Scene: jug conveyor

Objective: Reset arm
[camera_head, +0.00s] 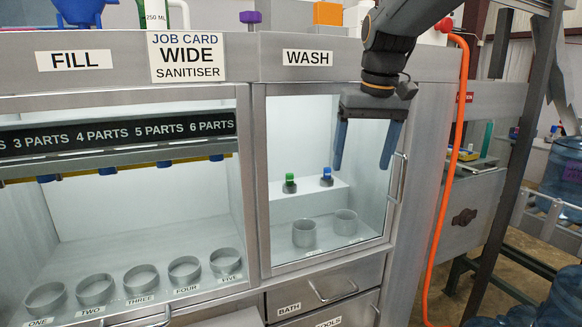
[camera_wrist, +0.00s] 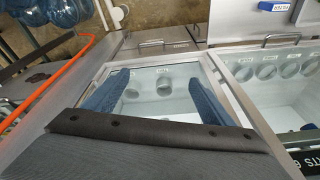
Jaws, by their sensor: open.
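My gripper (camera_head: 362,166) hangs from my arm in front of the right side of the wash compartment in the head view. Its two blue fingers point down and stand wide apart, with nothing between them. In the wrist view my gripper (camera_wrist: 154,82) is also open, with the wash compartment's window beyond the fingers. The wash compartment (camera_head: 300,120) holds two grey cup-like holders on its floor and two small knobs, one green (camera_head: 289,178) and one blue (camera_head: 326,174), on a white step. I cannot tell whether the fingers touch the window.
The fill compartment (camera_head: 150,220) at left holds several numbered ring holders. A door handle (camera_head: 400,178) and an orange hose (camera_head: 457,140) are close to my gripper's right. Drawers (camera_head: 310,292) lie below. Large blue jugs (camera_head: 564,165) stand at far right.

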